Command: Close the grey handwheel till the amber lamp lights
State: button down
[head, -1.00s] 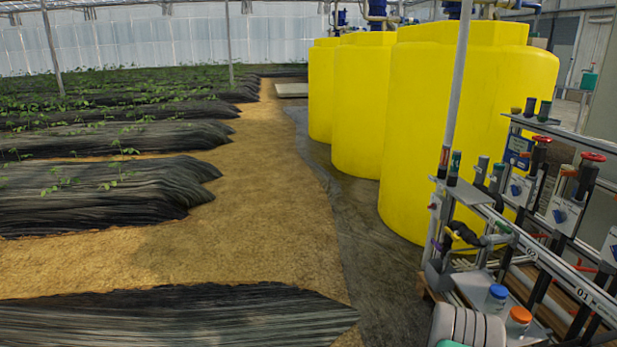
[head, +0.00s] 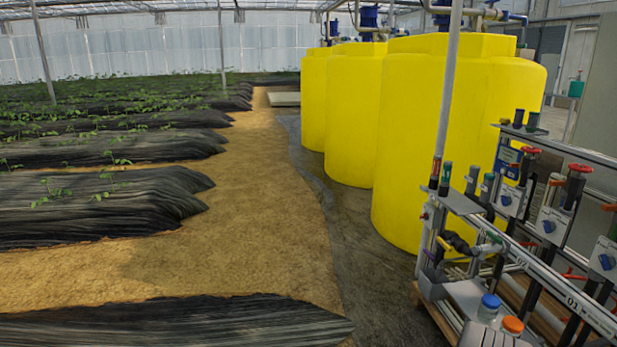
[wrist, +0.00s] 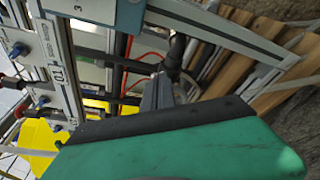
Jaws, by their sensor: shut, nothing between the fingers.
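I cannot make out a grey handwheel or an amber lamp in either view. The skid rack (head: 540,268) stands at the lower right of the head view, with red handwheels (head: 580,168) and grey panels with blue knobs on it. In the wrist view my gripper (wrist: 158,95) shows as grey fingers beyond the green and black wrist body. The fingers are shut and empty, in front of the rack's rails and pipes. I cannot tell how far they are from them. My gripper is outside the head view.
A blue-capped bottle (head: 490,305) and an orange-capped bottle (head: 512,328) stand low on the rack. Large yellow tanks (head: 415,150) stand behind it. A slim pole (head: 447,90) rises at its left end. The sandy path (head: 250,240) to the left is clear.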

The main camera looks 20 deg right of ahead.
jog(key=shift+w+f, duration=0.1)
jog(key=shift+w, duration=0.05)
jog(key=shift+f+b, duration=0.25)
jog(key=shift+b, duration=0.15)
jog(key=shift+s+r, duration=0.15)
jog(key=shift+s, duration=0.05)
jog(key=a, duration=0.6)
jog(key=shift+w+b, duration=0.2)
jog(key=shift+b, duration=0.25)
jog(key=shift+r, duration=0.1)
dwell(1.5)
